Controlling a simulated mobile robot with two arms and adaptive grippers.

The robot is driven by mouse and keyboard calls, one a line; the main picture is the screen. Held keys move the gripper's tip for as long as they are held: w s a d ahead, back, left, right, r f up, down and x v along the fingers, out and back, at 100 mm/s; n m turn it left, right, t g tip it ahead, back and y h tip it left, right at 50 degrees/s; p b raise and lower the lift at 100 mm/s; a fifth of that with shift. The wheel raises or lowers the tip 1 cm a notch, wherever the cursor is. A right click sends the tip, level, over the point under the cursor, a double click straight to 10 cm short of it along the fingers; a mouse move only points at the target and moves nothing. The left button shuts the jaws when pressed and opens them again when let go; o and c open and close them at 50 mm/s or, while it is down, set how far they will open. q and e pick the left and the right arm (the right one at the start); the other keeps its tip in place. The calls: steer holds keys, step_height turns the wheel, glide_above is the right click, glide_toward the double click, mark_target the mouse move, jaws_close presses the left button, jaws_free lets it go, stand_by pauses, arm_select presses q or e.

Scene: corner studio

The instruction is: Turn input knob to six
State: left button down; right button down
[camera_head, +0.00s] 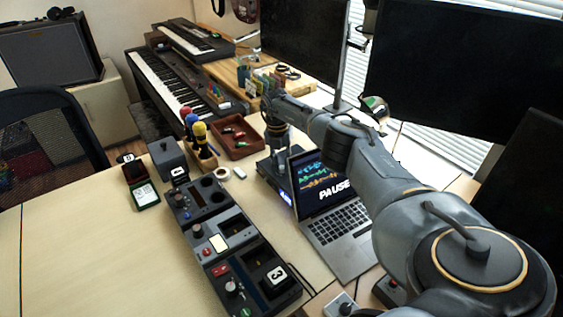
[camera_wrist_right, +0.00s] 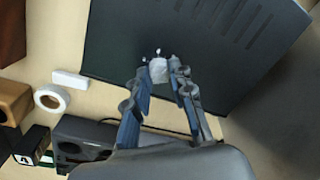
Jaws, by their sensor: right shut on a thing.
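My right arm reaches across the head view from the right, and its gripper (camera_head: 274,142) points down at a dark audio box (camera_head: 277,182) left of the laptop. The box has a small lit blue display on its front; its digits are too small to read. In the right wrist view, my right gripper (camera_wrist_right: 165,78) is shut on a pale grey knob (camera_wrist_right: 158,68) at the edge of the box (camera_wrist_right: 215,55). Small pale pins show beside the knob. Its dial setting cannot be read, and in the head view the gripper hides it. My left gripper is not in view.
An open laptop (camera_head: 337,212) showing "PAUSE" stands right of the box. A row of dark modules (camera_head: 218,232) runs along the desk. A white tape roll (camera_head: 222,173), a brown tray (camera_head: 239,137) and coloured microphones (camera_head: 199,130) are nearby. The left desk is mostly clear.

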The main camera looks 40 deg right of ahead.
steer(key=shift+m, duration=1.2)
steer(key=c, duration=1.1)
jaws_free()
steer(key=shift+c, duration=0.2)
steer(key=shift+r, duration=0.1)
step_height(320, 180, up, 12)
steer(key=shift+w+a, duration=0.15)
steer(key=shift+w, duration=0.3)
